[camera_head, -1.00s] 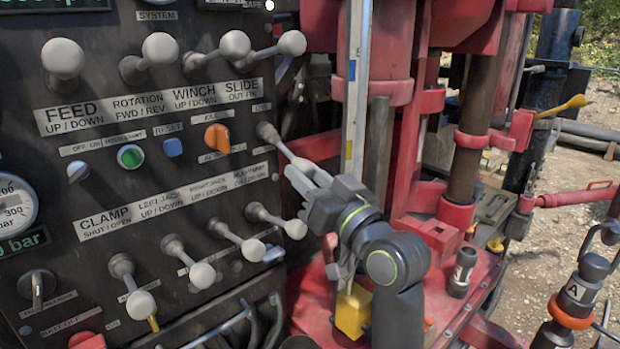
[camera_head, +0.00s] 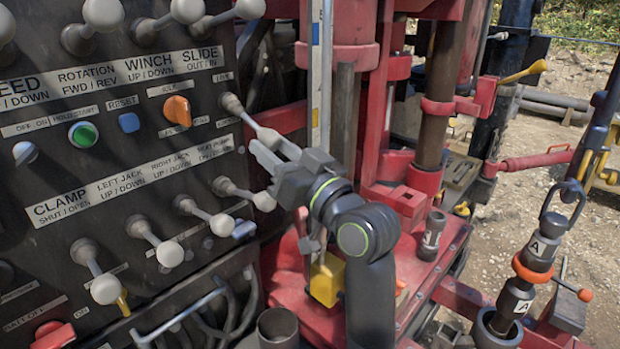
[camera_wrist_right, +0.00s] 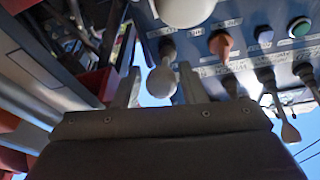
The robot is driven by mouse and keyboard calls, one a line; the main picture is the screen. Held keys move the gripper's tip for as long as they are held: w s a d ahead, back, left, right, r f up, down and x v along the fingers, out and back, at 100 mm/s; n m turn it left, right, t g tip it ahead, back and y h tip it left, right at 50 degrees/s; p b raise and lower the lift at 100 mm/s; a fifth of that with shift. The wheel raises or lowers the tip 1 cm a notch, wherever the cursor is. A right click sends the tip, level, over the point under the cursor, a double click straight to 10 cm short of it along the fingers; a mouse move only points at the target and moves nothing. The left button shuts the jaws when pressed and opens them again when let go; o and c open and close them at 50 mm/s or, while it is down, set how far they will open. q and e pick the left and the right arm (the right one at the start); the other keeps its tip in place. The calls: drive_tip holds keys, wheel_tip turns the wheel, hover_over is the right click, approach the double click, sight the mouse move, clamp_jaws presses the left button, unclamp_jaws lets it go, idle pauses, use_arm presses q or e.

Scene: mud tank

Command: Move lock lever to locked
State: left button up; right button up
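The lock lever (camera_head: 248,118) is a pale-knobbed lever at the right edge of the dark control panel, beside the orange switch. It points out and down to the right. My right gripper (camera_head: 266,148) is at its knob end, fingers toward the panel. In the right wrist view a pale knob (camera_wrist_right: 162,80) shows between the two spread fingers of my right gripper (camera_wrist_right: 158,88), with a gap on each side. I cannot tell how deep the knob sits between them. The small label by the lever is too small to read surely. My left gripper is out of view.
Several other ball levers, such as the one just below (camera_head: 245,193), stick out of the panel (camera_head: 60,165) near my gripper. An orange switch (camera_head: 177,110) is left of the lock lever. Red rig structure (camera_head: 385,190) and a yellow block (camera_head: 326,280) are close by.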

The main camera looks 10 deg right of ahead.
drive_tip(key=p+v, duration=0.7)
drive_tip(key=v, duration=0.9)
drive_tip(key=shift+s+f+p, duration=0.15)
drive_tip(key=shift+p, duration=0.2)
